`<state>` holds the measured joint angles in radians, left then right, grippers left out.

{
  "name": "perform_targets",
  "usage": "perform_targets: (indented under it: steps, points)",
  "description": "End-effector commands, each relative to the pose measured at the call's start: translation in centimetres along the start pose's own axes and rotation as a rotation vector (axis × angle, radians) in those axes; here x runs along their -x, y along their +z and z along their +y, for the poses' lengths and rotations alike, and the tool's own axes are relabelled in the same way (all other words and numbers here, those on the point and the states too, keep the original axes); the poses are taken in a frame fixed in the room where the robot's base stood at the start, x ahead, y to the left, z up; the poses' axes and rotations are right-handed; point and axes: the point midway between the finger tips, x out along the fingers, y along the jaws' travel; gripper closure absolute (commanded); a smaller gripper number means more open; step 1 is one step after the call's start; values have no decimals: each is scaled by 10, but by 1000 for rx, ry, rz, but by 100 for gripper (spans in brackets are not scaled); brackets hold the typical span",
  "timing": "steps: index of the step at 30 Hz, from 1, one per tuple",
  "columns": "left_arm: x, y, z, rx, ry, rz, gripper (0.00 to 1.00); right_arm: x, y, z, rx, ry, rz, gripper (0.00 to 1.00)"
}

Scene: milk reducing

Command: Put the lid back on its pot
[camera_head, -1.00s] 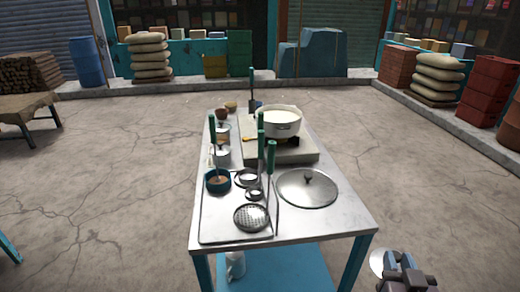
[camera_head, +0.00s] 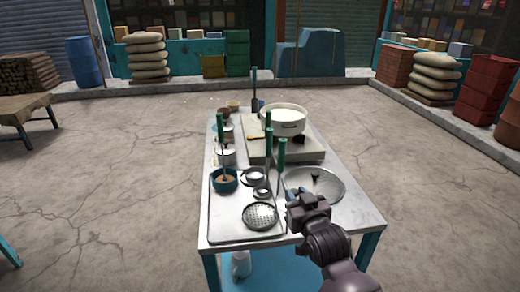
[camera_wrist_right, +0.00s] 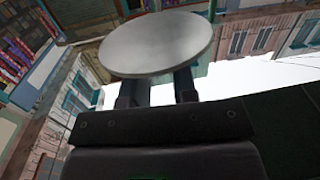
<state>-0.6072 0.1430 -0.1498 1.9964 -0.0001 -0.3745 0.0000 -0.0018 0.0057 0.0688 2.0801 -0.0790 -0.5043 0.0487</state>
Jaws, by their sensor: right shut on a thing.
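The wide white pot (camera_head: 287,127), uncovered with pale contents, stands on the stove block. A small metal pot (camera_head: 226,157) stands at the table's left side. My left gripper is not in view.
Tall green-handled tools (camera_head: 281,152) stand upright between gripper and small pot. The stove block (camera_head: 280,152) fills the far right. The near right corner is bare.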

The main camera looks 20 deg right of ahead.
Motion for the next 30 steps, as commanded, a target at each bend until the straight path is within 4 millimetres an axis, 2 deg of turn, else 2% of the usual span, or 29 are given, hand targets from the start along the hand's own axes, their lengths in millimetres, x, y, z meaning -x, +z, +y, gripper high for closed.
perform_targets:
  steps: [1,6,10,14,17,22,30]
  points:
    - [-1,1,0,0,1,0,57,-15,-6,14,-1,22,4,98]
    - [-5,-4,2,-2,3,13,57,-48,-26,54,-20,83,5,98]
    - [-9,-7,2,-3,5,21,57,-62,-38,73,-34,112,7,98]
    - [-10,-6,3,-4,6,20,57,-67,-36,80,-42,123,5,98]
    - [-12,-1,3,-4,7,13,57,-68,-20,81,-43,124,1,98]
    - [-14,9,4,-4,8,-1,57,-70,19,79,-42,124,-1,98]
    - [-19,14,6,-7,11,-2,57,-73,77,77,-41,123,-1,98]
